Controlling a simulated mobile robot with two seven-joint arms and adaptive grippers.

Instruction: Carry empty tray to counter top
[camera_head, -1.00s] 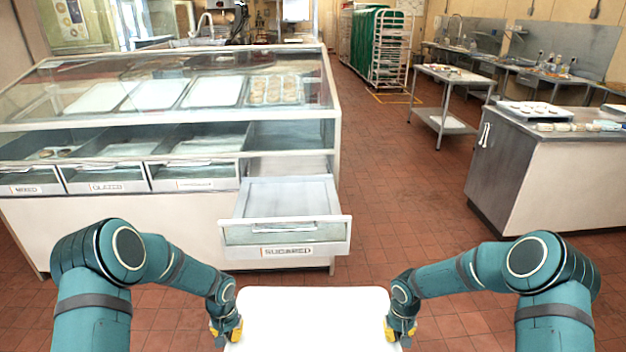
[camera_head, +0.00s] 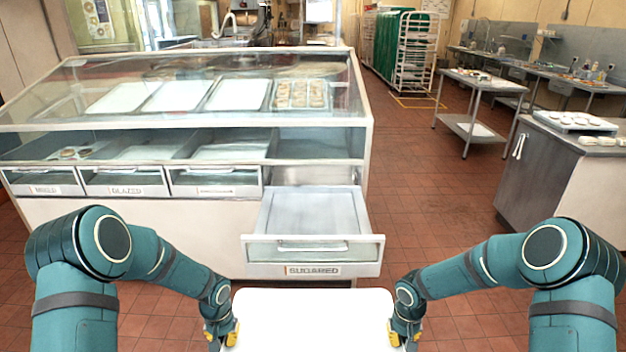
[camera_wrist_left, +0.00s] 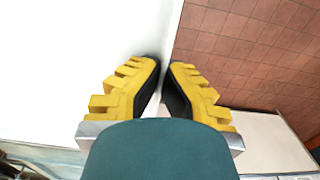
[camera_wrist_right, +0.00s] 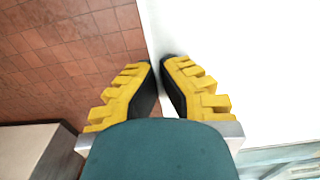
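The empty white tray (camera_head: 313,318) is held level between my two arms at the bottom of the head view. My left gripper (camera_head: 226,338) is at its left edge, and my right gripper (camera_head: 400,338) is at its right edge. In the left wrist view the yellow and black fingers (camera_wrist_left: 160,85) close on the tray's rim. In the right wrist view the fingers (camera_wrist_right: 160,85) also close on the rim. The tray's surface is bare. The counter top (camera_head: 612,148) with a tray of goods is at the right.
A glass display case (camera_head: 180,225) stands ahead to the left. Its drawer labelled SUGARED (camera_head: 312,252) is pulled out and empty, just beyond the tray. A steel table (camera_head: 480,85) and a rack (camera_head: 415,50) stand further back. Open tiled floor (camera_head: 425,180) lies between case and counter.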

